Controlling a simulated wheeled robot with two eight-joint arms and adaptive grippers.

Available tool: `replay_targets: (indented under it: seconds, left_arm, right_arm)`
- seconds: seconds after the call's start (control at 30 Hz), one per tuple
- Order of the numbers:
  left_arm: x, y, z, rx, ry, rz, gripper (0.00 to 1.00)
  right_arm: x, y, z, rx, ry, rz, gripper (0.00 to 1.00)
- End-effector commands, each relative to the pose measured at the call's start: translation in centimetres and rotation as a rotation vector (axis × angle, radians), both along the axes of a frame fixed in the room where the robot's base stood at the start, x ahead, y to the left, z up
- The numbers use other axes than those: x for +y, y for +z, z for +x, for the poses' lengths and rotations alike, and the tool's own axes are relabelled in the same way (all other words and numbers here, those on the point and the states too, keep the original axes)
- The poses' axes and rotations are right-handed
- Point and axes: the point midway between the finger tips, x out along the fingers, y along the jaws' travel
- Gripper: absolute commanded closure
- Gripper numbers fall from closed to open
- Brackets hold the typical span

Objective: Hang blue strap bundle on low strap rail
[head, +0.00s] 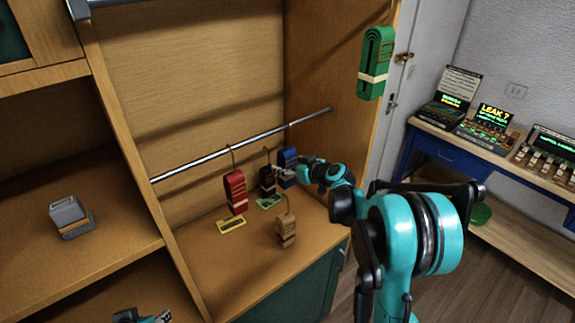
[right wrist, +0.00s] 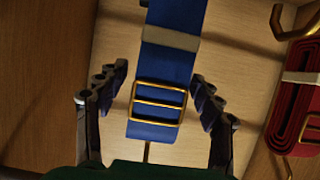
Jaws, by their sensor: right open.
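The blue strap bundle (head: 287,158) is upright in the back right of the cabinet bay. A thin hook above it reaches the low strap rail (head: 215,155) and appears to hang on it. My right gripper (head: 281,171) is at the bundle's lower part. In the right wrist view its fingers (right wrist: 157,98) are spread open on both sides of the blue bundle (right wrist: 165,60), with gaps, near a gold buckle. My left gripper (head: 145,318) only just shows at the bottom edge; its jaws are not clear.
A red bundle (head: 235,190) and a black bundle (head: 267,180) are left of the blue one. A tan bundle (head: 286,231) is nearer the front. A green bundle (head: 375,62) hangs high at right. A grey block (head: 69,216) is on the left shelf.

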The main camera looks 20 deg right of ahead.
Motion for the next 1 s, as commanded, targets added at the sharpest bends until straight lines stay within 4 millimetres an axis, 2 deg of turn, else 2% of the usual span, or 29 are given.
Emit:
replay_targets:
  seconds: [0.17,0.5,0.7,0.9,1.0]
  left_arm:
    - [0.0,0.0,0.0,0.0,0.0,0.0,0.6]
    - [0.0,0.0,0.0,0.0,0.0,0.0,0.6]
    - [0.0,0.0,0.0,0.0,0.0,0.0,0.6]
    - [0.0,0.0,0.0,0.0,0.0,0.0,0.6]
    - [0.0,-0.4,0.0,0.0,0.0,0.0,0.6]
  right_arm:
    - [-0.4,0.4,-0.8,0.0,-0.003,0.001,0.33]
    - [-2.6,3.0,-7.0,0.0,-0.004,0.001,0.33]
    - [-3.5,4.2,-9.7,0.0,-0.002,0.001,0.33]
    - [-3.7,4.5,-10.5,0.0,0.0,0.001,0.33]
    - [-3.2,4.2,-10.8,0.012,0.002,0.002,0.33]
